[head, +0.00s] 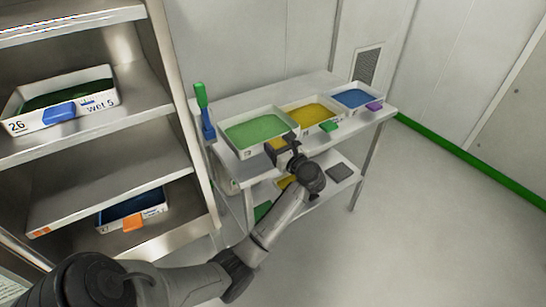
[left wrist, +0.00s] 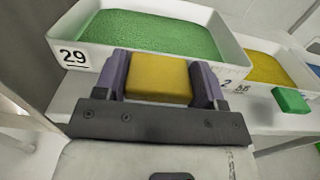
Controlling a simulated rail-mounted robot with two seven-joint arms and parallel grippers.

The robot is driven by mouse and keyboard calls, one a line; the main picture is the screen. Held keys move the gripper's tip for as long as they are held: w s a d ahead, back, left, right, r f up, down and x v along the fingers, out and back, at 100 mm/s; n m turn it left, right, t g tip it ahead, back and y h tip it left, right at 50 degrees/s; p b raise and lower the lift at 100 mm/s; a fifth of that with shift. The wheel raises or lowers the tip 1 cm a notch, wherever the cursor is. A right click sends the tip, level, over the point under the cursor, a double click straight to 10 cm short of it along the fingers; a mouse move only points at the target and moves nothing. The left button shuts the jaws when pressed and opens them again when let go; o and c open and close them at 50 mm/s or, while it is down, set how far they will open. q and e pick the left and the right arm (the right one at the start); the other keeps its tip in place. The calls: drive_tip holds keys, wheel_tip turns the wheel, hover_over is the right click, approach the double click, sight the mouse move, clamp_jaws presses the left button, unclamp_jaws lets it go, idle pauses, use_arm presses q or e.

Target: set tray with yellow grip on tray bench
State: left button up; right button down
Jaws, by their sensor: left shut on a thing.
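The tray with the yellow grip (head: 256,130) is white, holds green granules and stands level at the left end of the tray bench (head: 236,101). In the left wrist view the tray (left wrist: 152,48) bears the number 29 and its yellow grip (left wrist: 158,79) sits between my fingers. My left gripper (head: 283,146) is shut on that grip at the tray's front side. It also shows in the left wrist view (left wrist: 160,82). The tray seems to rest on the bench top, but its underside is hidden. My right gripper is not in view.
A tray of yellow granules with a green grip (head: 309,114) and a tray of blue granules with a purple grip (head: 357,97) stand to the right. A green and blue upright item (head: 204,110) is at the bench's left end. A shelf rack (head: 108,127) stands left.

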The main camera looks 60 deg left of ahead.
use_arm(q)
drive_tip(key=shift+s+a+f, duration=0.45)
drive_tip(key=shift+a, duration=0.25)
drive_tip(key=shift+f+b, duration=0.75)
drive_tip(key=shift+f, duration=1.3)
drive_tip(key=shift+f+b, duration=0.15)
drive_tip(key=shift+b, duration=0.15)
drive_tip(key=o, duration=1.1)
